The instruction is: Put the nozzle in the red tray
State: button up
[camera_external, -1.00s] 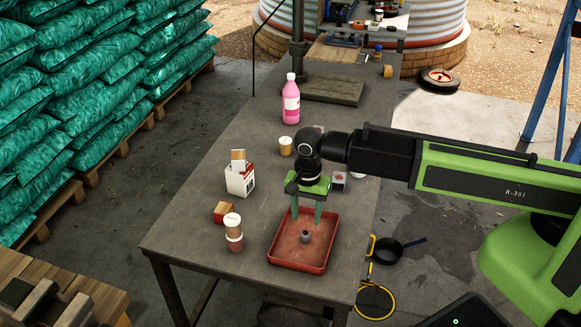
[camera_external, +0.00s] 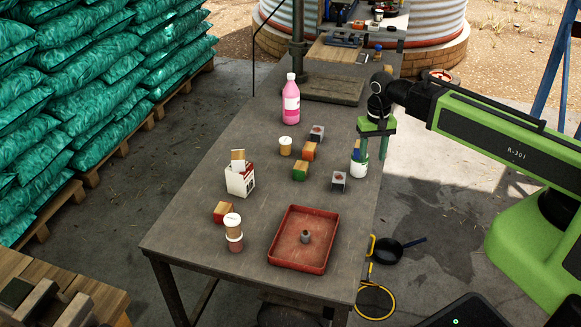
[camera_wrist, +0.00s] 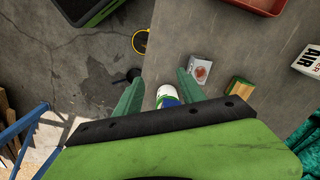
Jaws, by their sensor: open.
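A small grey stub (camera_external: 305,237), which looks like the nozzle, stands in the red tray (camera_external: 275,252) at the front of the workbench. The tray's edge also shows at the top of the wrist view (camera_wrist: 262,6). My gripper (camera_external: 374,155) is open, pointing down near the bench's right edge, well behind the tray. It is over or beside a white and green pot (camera_external: 357,170) with something blue in its top. In the wrist view the pot (camera_wrist: 166,91) shows between the open fingers (camera_wrist: 158,78). Whether the fingers touch it I cannot tell.
Grey blocks (camera_external: 338,182), a green block (camera_external: 300,171) and an orange block (camera_external: 309,151) lie left of my gripper. A pink bottle (camera_external: 291,103), a white box (camera_external: 240,182) and stacked cups (camera_external: 233,231) stand on the bench. The bench (camera_external: 200,200) has bare room at left.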

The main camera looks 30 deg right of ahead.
jog(key=s+d+n, duration=0.2)
jog(key=d+n, duration=0.1)
jog(key=d, duration=1.3)
jog(key=shift+s+d+n, duration=0.15)
jog(key=shift+d+n, duration=0.15)
jog(key=shift+d, duration=0.1)
